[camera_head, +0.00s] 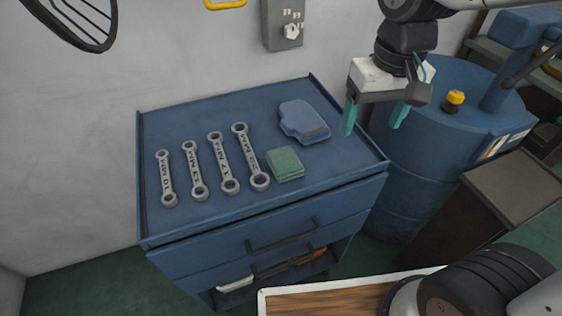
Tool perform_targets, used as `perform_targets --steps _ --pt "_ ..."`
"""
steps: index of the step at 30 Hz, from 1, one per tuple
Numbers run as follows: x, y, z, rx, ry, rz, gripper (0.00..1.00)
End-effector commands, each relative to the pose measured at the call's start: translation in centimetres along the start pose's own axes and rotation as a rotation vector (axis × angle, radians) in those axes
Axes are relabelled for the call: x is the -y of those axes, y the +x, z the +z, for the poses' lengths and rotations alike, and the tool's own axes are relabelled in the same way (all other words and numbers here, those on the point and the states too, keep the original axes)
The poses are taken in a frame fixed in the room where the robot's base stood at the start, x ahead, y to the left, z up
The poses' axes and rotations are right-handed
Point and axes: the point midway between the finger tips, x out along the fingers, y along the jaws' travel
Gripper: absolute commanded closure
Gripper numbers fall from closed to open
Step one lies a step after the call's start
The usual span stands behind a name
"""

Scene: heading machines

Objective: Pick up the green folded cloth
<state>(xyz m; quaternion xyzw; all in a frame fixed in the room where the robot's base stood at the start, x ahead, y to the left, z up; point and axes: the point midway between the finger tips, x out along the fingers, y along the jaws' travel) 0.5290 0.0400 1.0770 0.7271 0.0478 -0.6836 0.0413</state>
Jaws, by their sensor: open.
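The green folded cloth (285,164) is a small flat square stack lying on top of the blue tool cabinet (215,216). It lies near the front edge, between the largest wrench and the right part of the top. My gripper (374,122) has teal fingers pointing down, apart from each other, with nothing between them. It hangs above the right end of the cabinet, to the right of the cloth and higher than it. The cloth is in full view.
Several wrenches (221,162) lie in a row left of the cloth. A blue glove-like item (303,121) lies just behind it. A blue drum (414,169) stands right of the cabinet. A wall switch box (284,25) is behind. The cabinet top's front right is clear.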

Motion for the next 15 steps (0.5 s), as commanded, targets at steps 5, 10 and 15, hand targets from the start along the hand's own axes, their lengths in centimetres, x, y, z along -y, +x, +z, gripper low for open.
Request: perform_targets --steps 5,10,15 --pt "5.9 4.5 -5.4 0.040 -0.083 -0.001 0.25" --pt "10.5 8.2 -8.2 0.056 -0.132 -0.001 0.25" --pt "12.8 10.3 -9.2 0.063 -0.153 0.000 0.25"
